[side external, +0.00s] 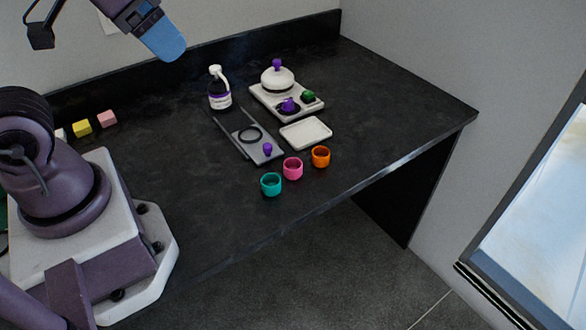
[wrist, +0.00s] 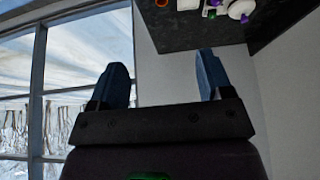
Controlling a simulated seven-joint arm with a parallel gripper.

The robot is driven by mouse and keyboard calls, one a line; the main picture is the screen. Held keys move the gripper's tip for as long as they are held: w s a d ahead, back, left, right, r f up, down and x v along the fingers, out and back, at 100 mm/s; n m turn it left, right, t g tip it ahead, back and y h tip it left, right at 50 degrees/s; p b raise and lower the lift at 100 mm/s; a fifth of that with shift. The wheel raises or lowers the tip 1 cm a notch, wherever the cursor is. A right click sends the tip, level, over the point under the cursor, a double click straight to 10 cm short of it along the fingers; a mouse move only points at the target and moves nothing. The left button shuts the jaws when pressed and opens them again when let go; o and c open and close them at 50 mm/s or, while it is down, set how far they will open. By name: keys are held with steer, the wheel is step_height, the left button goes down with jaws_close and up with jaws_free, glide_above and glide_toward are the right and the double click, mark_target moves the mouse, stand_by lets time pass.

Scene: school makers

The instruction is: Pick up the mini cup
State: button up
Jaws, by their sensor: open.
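Three mini cups stand in a row near the front edge of the black table: a teal cup (side external: 271,185), a pink cup (side external: 293,169) and an orange cup (side external: 320,157). They look upright and apart from one another. My gripper (side external: 165,45) is high above the back left of the table, far from the cups. In the wrist view its two blue fingers (wrist: 161,80) are spread with nothing between them. The wrist view also shows an orange ring-shaped top (wrist: 161,3), probably the orange cup, at its upper edge.
Behind the cups are a white square dish (side external: 306,133), a grey tray (side external: 262,150) with a dark ring, a white tray (side external: 303,110) with a white lidded pot, and a pump bottle (side external: 219,88). Coloured blocks (side external: 82,127) lie left. The table's right part is clear.

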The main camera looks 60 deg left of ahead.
steer(key=n+g, duration=0.6)
steer(key=n, duration=0.3)
glide_above(293, 165)
steer(key=s+d, duration=0.1)
steer(key=s, duration=0.1)
step_height(293, 165, down, 22)
steer(key=f, duration=0.6)
steer(key=shift+w+f, duration=0.2)
steer(key=shift+w+d+f, duration=0.15)
steer(key=shift+f, duration=1.4)
steer(key=shift+w+d+f, duration=0.1)
steer(key=shift+f, duration=1.4)
